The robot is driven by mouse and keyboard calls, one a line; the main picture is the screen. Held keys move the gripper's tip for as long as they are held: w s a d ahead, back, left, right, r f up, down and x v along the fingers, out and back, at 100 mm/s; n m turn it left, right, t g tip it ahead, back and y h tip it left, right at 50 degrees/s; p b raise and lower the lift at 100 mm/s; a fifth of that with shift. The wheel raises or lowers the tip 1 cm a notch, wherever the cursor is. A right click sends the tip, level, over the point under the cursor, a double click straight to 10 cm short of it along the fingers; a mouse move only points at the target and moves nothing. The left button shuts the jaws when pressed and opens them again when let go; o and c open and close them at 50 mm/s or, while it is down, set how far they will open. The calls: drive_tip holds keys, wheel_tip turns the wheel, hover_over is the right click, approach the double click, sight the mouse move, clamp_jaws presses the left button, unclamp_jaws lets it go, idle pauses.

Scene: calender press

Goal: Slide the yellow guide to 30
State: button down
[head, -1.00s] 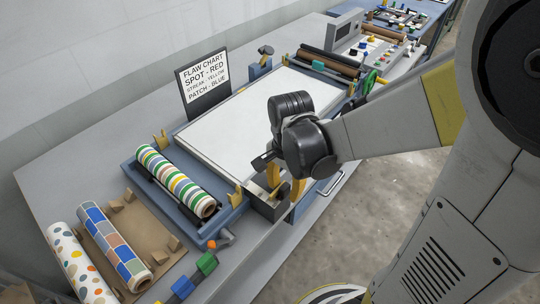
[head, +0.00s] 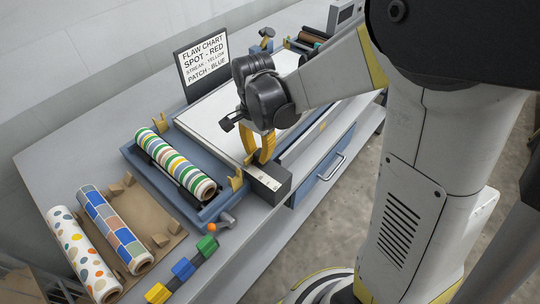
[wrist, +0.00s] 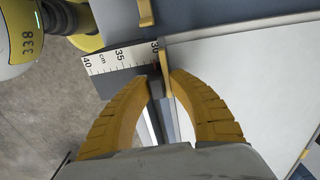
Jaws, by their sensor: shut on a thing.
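The yellow guide (wrist: 165,57) is a slim upright piece at the edge of the white bed, beside the cm scale (wrist: 121,60). It stands at or just right of the 30 mark and partly covers it; I cannot tell the exact reading. The scale's 35 and 40 lie further left. My gripper (wrist: 158,84) has its two curved yellow fingers closed in on the guide from both sides. In the head view my gripper (head: 262,158) is low over the near end of the bed, by the dark scale block (head: 267,183); the guide is hidden there.
A yellow bracket (head: 236,180) stands close left of my fingers, by the blue cradle (head: 203,212) with a striped roll (head: 180,166). Two more rolls lie on a brown board (head: 165,222). A flaw chart (head: 203,61) stands behind. A drawer handle (head: 332,167) juts from the front.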

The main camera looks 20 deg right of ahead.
sight(256, 150)
drive_tip(key=shift+w+a, duration=0.15)
drive_tip(key=shift+w, duration=0.1)
drive_tip(key=c, duration=1.4)
unclamp_jaws()
drive_tip(key=shift+o, duration=0.2)
wheel_tip(256, 150, up, 12)
